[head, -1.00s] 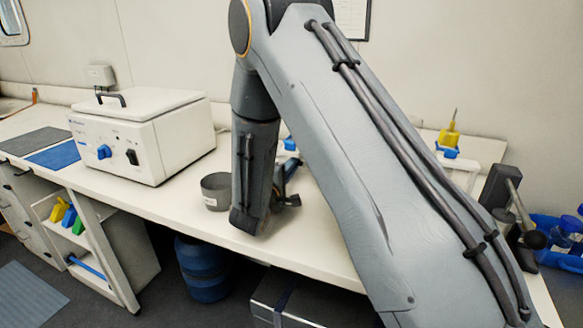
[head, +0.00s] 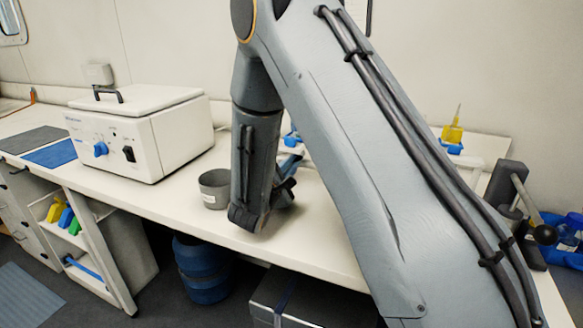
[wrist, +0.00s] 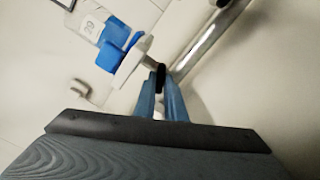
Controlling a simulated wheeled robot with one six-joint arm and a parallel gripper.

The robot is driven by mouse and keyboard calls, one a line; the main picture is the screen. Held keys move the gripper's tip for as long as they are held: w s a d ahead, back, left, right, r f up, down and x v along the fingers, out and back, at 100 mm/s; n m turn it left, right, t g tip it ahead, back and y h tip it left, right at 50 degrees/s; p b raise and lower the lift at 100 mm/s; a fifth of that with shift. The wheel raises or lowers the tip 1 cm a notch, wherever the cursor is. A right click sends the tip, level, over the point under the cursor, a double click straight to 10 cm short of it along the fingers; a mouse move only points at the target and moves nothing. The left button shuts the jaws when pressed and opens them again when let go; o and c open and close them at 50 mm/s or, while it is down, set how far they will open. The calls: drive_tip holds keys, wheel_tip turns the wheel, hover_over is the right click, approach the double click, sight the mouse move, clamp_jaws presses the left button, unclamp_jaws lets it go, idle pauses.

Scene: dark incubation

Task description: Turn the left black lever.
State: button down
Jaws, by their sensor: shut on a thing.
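In the wrist view, my gripper (wrist: 160,88) has its two blue fingers closed on a small black lever (wrist: 160,76). In the head view, my gripper (head: 290,166) is partly hidden by my arm, low over the bench, and the black lever cannot be made out.
A grey cup (head: 213,190) stands on the bench (head: 180,208), just left of my forearm. A white box with knobs (head: 155,135) is farther left. A stand with a black-ball handle (head: 544,234) and blue tray (head: 562,245) are at the right.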

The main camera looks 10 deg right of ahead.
drive_tip(key=n+b, duration=0.1)
drive_tip(key=n, duration=0.5)
drive_tip(key=shift+n, duration=0.3)
drive_tip(key=n, duration=0.5)
drive_tip(key=shift+n, duration=0.3)
drive_tip(key=c, duration=1.8)
unclamp_jaws()
drive_tip(key=b+v, duration=0.1)
drive_tip(key=v, duration=0.7)
